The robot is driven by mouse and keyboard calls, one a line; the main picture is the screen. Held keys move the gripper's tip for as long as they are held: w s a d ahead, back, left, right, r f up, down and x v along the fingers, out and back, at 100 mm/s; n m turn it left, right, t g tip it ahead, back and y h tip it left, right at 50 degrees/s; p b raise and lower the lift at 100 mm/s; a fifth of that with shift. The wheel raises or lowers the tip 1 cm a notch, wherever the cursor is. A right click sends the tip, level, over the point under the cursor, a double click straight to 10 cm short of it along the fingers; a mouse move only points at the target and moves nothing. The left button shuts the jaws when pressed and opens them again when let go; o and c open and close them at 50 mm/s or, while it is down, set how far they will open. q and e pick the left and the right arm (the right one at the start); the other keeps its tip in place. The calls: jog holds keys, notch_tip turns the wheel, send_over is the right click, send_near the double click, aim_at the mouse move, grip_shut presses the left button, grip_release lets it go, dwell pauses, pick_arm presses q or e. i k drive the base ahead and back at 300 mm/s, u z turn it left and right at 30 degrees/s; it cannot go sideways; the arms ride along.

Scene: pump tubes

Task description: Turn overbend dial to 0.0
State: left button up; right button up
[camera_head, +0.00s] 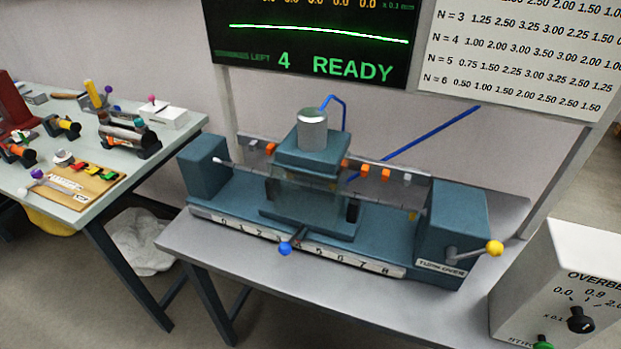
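The overbend dial (581,320) is a black knob on the front of a white control box (535,270) at the lower right. The labels 0.0, 0.9 and a cut-off 2.0 sit in an arc above it, with x 0.1 printed at its left. The knob is too small for me to tell which label it points at. The word OVERBEND above the dial is cut off by the right picture edge. Neither of my grippers is in view, and nothing touches the dial.
A blue bending machine (330,215) with a yellow-knobbed lever (494,248) stands on the grey table left of the box. A green knob (543,342) sits below the dial. A screen (315,45) reads READY. A side table (100,225) holds tools at left.

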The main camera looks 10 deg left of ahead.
aim_at(578, 323)
jog(key=u, duration=0.45)
jog(key=k, duration=0.15)
jog(key=z, duration=1.75)
